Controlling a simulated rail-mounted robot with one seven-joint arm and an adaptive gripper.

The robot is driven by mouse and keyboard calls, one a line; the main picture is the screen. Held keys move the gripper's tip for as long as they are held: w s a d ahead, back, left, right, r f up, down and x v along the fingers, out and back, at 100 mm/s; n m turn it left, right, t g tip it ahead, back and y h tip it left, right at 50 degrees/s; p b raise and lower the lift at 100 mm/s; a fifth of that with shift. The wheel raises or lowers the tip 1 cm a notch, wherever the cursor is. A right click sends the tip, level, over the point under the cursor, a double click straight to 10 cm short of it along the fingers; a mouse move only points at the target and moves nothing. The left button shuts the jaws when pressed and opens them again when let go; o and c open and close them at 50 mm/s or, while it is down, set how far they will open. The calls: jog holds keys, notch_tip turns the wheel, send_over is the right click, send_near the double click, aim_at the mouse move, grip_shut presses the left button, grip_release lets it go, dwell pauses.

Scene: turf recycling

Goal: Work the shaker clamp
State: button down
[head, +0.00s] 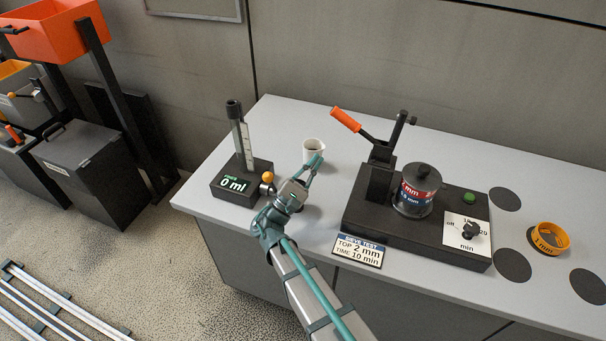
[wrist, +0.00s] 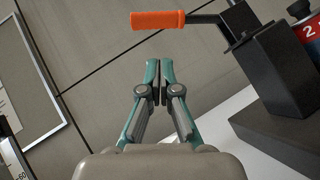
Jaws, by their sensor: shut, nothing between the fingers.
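The shaker clamp has an orange handle (head: 346,119) on a black lever hinged at a dark post (head: 381,172). The lever slants up to the left, away from the sieve stack (head: 416,192). The stack has red and blue bands and a dark lid, and stands on the black shaker base (head: 365,215). In the wrist view the orange handle (wrist: 158,20) lies across the top, ahead of my fingertips and apart from them. My gripper (head: 314,165) is shut and empty, left of the clamp post; it also shows in the wrist view (wrist: 159,83).
A measuring unit (head: 242,184) reading 0 ml is to the left. The base carries a green button (head: 469,198) and timer knob (head: 471,231). A sign (head: 358,250) stands in front; a yellow ring (head: 548,238) lies right.

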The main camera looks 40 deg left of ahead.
aim_at(357, 127)
jog(key=p+x, duration=0.2)
jog(key=x, duration=0.7)
jog(key=shift+w+r+p, duration=0.2)
jog(key=shift+w+p, duration=0.15)
jog(key=shift+d, duration=0.1)
